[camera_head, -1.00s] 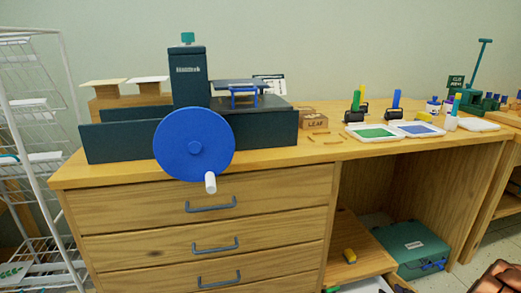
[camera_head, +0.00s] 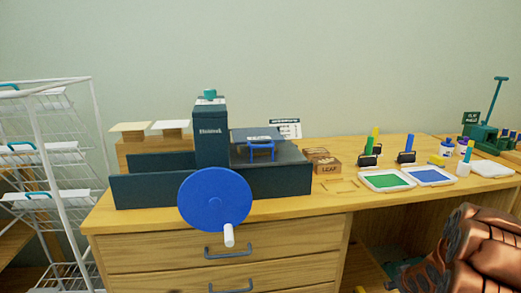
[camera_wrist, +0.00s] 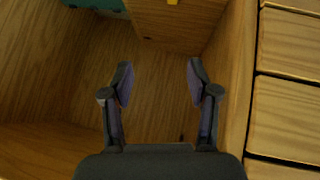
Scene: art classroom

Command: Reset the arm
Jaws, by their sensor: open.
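My gripper (camera_wrist: 158,82) shows in the wrist view with its two fingers spread apart and nothing between them. It is over the open wooden space under the desk, beside the drawer fronts (camera_wrist: 285,115). In the head view my copper-coloured arm shows at the lower right, in front of the desk; the fingertips are not visible there.
The wooden desk (camera_head: 330,207) carries a dark press with a blue wheel (camera_head: 214,200), a green ink tray (camera_head: 386,181) and a blue ink tray (camera_head: 429,177). A white wire rack (camera_head: 96,140) stands at the left. A teal case (camera_wrist: 98,4) edges into the wrist view.

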